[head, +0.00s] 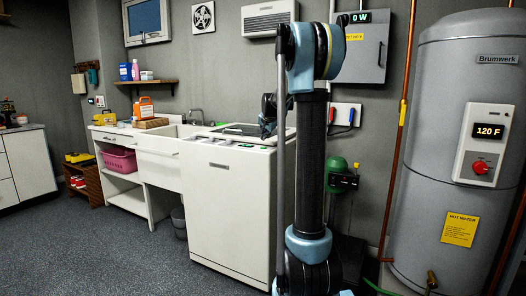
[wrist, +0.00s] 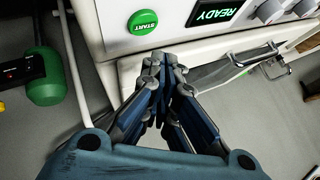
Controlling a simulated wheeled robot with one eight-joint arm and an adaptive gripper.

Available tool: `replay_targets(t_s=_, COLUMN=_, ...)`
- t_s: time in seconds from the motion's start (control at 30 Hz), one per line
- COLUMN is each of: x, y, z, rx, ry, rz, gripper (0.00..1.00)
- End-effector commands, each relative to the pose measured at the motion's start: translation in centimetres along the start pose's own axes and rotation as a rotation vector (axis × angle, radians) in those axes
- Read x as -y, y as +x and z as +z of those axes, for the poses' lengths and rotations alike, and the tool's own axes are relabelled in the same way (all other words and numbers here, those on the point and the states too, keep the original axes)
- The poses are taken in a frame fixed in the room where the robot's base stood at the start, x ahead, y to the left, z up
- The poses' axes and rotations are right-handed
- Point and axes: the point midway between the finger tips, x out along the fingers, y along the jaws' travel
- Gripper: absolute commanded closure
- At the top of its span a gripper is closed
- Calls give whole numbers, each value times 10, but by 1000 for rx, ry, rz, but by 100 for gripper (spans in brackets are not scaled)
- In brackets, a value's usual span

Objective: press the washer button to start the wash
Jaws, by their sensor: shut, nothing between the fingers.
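The white washer (head: 228,205) stands in the middle of the head view, with its control strip along the top. In the wrist view, its panel carries a round green START button (wrist: 142,22) and a display (wrist: 214,14) that reads READY. My gripper (wrist: 164,62) is shut and empty. Its fingertips appear just below the button in the wrist view, near the panel's edge. I cannot tell how far they are from the surface. In the head view, my gripper (head: 267,128) is a dark shape over the washer's right end, and my arm hides part of the washer.
Grey knobs (wrist: 267,11) sit right of the display, and a metal handle (wrist: 245,58) juts out below the panel. A green bottle-like object (wrist: 42,76) is at left. A counter with a sink (head: 160,142) adjoins the washer. Open floor (head: 120,255) lies in front.

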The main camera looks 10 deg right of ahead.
Motion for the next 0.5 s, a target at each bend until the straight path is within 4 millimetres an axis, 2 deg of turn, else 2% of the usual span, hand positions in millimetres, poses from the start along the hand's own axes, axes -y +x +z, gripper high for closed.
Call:
replay_targets(t_s=0.2, x=-8, y=12, z=8, rx=0, ry=0, rz=0, gripper=100)
replay_targets(t_s=0.5, x=-11, y=15, z=11, rx=0, ry=0, rz=0, gripper=100)
